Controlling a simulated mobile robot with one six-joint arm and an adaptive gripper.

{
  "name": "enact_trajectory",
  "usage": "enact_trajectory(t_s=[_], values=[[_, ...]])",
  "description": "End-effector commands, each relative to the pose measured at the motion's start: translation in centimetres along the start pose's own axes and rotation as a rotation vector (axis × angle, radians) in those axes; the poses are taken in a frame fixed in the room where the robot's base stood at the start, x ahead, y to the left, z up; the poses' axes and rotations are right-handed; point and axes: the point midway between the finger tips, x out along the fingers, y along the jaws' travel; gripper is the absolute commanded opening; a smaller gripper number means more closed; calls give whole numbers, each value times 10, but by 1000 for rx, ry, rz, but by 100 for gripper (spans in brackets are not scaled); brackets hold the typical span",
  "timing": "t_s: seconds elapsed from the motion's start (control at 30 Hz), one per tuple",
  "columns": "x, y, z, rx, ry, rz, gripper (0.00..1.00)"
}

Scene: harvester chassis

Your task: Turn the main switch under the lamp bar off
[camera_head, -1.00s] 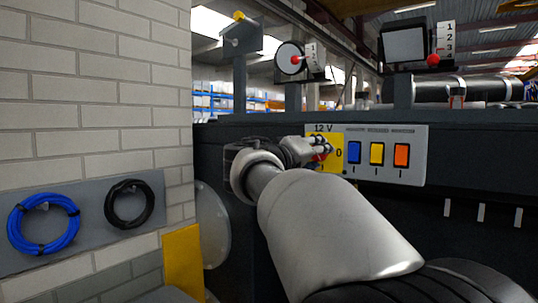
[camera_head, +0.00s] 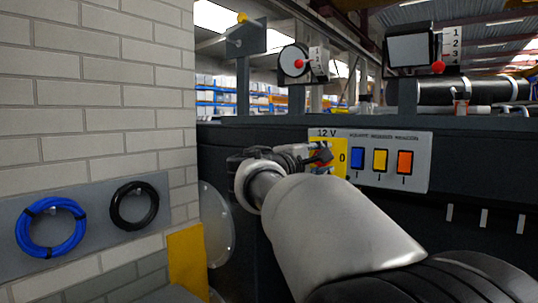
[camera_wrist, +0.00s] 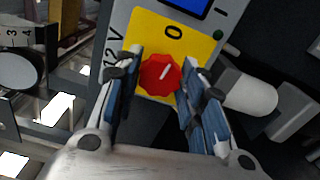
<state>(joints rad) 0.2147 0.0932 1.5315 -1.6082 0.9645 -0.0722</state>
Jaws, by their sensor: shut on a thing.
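In the wrist view a white line on the knob points up and right, not straight at the "0". My gripper (camera_wrist: 158,80) has its fingers on either side of the knob and is shut on it. In the head view my gripper (camera_head: 318,157) covers most of the knob, and the yellow plate (camera_head: 343,145) shows beside it.
Right of the switch are blue (camera_head: 357,159), yellow (camera_head: 380,160) and orange (camera_head: 405,162) rocker switches. A brick wall (camera_head: 100,110) with blue (camera_head: 50,227) and black (camera_head: 134,205) hose coils is at left.

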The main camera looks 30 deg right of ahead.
Motion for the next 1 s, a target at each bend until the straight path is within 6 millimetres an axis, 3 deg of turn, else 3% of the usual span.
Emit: enact_trajectory(t_s=[0.33, 0.83, 0.87, 1.0], values=[[0, 0, 0, -124, 0, 0, 13], [0, 0, 0, -142, 0, 0, 13], [0, 0, 0, -142, 0, 0, 37], [0, 0, 0, -141, 0, 0, 47]])
